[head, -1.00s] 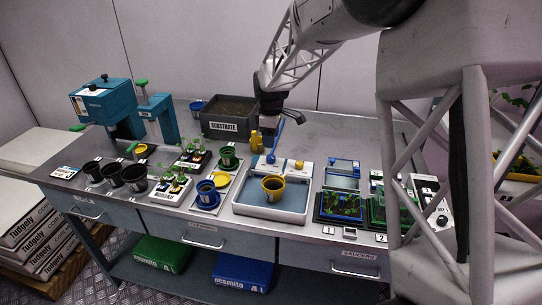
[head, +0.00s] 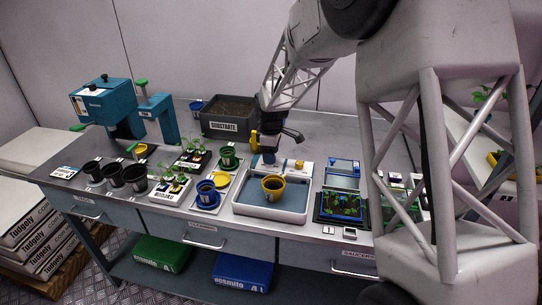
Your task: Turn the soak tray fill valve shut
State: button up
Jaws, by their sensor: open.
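The soak tray (head: 241,206) is a pale blue basin at the bench's middle, with a yellow-rimmed pot (head: 273,188) standing in it. Along its back edge are white valve housings. A yellow knob (head: 299,165) sits on the right one. The left housing (head: 256,166) carries a blue valve, now mostly hidden behind my gripper; its angle cannot be read. My gripper (head: 269,148) points down, open, just above the left housing. Whether its fingers touch the blue valve cannot be told.
A dark substrate bin (head: 225,130) stands behind. A yellow bottle (head: 254,141) is close beside my gripper. Left are a blue pot (head: 207,195), seedling trays and black pots (head: 134,178). Right is a plant tray (head: 341,207). My arm blocks the far right.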

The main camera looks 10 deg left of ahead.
jog(key=shift+f, duration=0.45)
jog(key=shift+c, duration=0.4)
jog(key=c, duration=0.8)
jog(key=shift+c, duration=0.2)
